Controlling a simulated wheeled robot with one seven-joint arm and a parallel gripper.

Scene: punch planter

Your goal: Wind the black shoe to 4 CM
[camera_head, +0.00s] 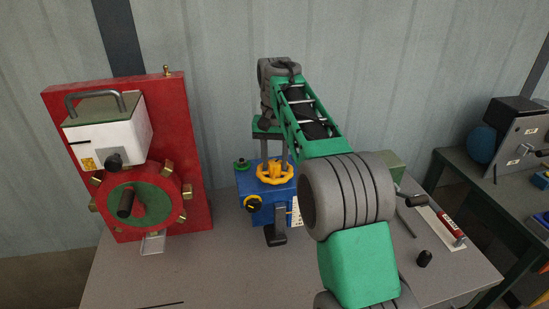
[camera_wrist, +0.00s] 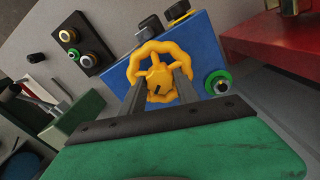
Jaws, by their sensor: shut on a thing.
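The blue box (camera_head: 262,213) stands on the grey table and carries a yellow handwheel (camera_head: 274,173) on top. The black shoe (camera_head: 275,234) hangs low at the box's front, just above or at the table. A white scale strip (camera_head: 296,211) is on the right of the box's front; its marks are too small to read. My gripper (camera_head: 273,160) reaches down from above to the handwheel. In the wrist view, my gripper's two fingers (camera_wrist: 160,80) are shut on the handwheel's hub (camera_wrist: 158,86), inside its yellow rim (camera_wrist: 134,65). I cannot clearly tell the shoe there.
A red panel (camera_head: 184,130) with a white box and crank wheel stands close on the left. A green button (camera_head: 241,164) is on the blue box's top. A red-handled tool (camera_head: 449,224) and a small black cap (camera_head: 424,258) lie at right. The table's front middle is clear.

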